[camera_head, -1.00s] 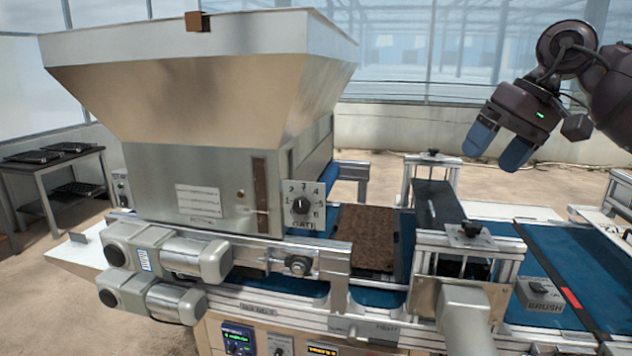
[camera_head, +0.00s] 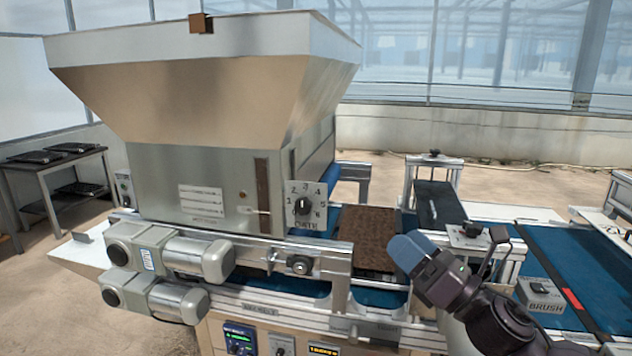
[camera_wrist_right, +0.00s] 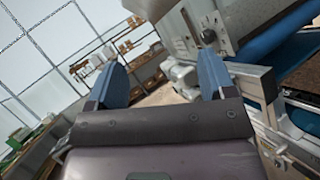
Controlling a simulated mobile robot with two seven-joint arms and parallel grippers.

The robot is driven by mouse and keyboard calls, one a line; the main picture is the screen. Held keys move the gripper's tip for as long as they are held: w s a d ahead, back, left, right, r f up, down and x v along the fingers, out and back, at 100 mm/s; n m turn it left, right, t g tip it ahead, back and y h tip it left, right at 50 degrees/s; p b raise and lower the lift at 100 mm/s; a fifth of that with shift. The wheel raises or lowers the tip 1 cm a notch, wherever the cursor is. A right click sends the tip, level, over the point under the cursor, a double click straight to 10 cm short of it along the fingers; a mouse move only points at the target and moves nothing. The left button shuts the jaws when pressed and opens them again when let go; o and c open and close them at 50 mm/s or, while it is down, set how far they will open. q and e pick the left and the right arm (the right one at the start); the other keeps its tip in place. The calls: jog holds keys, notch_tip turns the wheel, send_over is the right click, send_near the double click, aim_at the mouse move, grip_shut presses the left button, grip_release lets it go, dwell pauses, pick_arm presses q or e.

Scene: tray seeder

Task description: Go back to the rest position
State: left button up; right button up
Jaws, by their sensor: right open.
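My right gripper (camera_head: 408,252) is in the lower right of the head view, in front of the brush end of the tray seeder. Its blue fingers point up and left. In the right wrist view the two fingers (camera_wrist_right: 163,80) stand wide apart with nothing between them. The seeder's large metal hopper (camera_head: 200,85) fills the left of the head view. The gate dial (camera_head: 303,205) is on its side and also shows in the right wrist view (camera_wrist_right: 208,22). My left gripper is not in view.
A soil-filled tray (camera_head: 368,235) lies on the blue belt (camera_head: 580,262) beyond my right gripper. Two motors (camera_head: 165,258) stick out at the front left. A BRUSH box (camera_head: 540,293) is at the right. A dark side table (camera_head: 50,170) stands at the far left.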

jog(key=s+d+f+m+g+h, duration=0.1)
jog(key=s+d+f+m+h, duration=0.4)
jog(key=f+m+h, duration=0.65)
jog(key=s+d+f+m+h, duration=0.3)
jog(key=d+f+m+h, duration=0.35)
jog(key=m, duration=0.95)
jog(key=s+d+f+m+g+y, duration=0.1)
jog(key=s+f+m+g, duration=0.55)
jog(key=s, duration=0.45)
jog(key=s+f+m+g, duration=0.5)
jog(key=s+f+m, duration=0.15)
jog(key=s, duration=0.55)
pick_arm(q)
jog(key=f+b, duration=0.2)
jog(key=b, duration=0.1)
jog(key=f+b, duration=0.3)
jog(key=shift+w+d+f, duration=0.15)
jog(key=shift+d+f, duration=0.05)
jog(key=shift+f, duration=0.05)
pick_arm(e)
jog(key=w+f+t, duration=0.3)
jog(key=f, duration=0.5)
jog(key=w+f+n+t, duration=0.1)
jog(key=w+f+t, duration=0.3)
jog(key=f, duration=0.4)
jog(key=shift+w+f+y, duration=0.2)
jog(key=shift+w+y, duration=0.05)
jog(key=shift+y, duration=0.15)
